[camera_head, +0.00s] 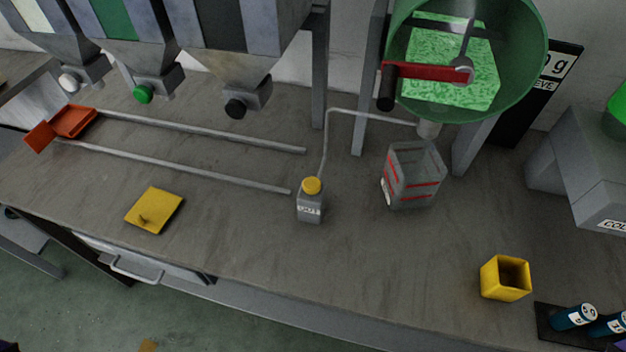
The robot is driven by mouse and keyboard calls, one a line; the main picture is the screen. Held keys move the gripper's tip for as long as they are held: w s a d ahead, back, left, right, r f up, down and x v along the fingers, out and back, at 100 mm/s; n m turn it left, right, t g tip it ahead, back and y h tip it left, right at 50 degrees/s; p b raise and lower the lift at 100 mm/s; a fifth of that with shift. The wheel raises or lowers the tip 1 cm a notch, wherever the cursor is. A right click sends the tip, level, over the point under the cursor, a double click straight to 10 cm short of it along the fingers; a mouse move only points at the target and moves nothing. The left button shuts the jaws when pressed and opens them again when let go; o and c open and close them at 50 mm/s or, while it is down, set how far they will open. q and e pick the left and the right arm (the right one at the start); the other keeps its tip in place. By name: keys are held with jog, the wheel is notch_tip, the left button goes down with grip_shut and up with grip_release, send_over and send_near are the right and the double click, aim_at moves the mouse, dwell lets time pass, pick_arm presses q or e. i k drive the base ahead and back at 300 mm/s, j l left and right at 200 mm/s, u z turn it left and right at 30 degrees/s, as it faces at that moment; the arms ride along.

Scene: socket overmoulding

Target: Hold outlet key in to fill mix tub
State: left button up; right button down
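The outlet key is a yellow round button (312,186) on top of a small grey box (310,207) with a white label that seems to read OUT. It stands upright near the middle of the bench, and nothing touches the button. The mix tub (413,182) is a clear square tub with red level lines. It stands under the spout (428,129) of the green mixing drum (536,45). The tub looks empty. Speckled green material (450,88) shows inside the drum. Neither of my grippers can be made out; only small dark bits show at the bottom corners.
A thin bent pipe runs from the key box to the spout. A red crank handle (425,71) crosses the drum. Two rails and a red slide (74,121) lie left under hoppers. A yellow plate (154,210), yellow cup (505,278) and dark cylinders (573,317) stand nearer. The front middle is clear.

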aim_at(312, 185)
jog(key=z, duration=1.55)
jog(key=k+j, duration=0.1)
jog(key=k, duration=0.45)
jog(key=k+j, duration=0.1)
jog(key=k, duration=0.4)
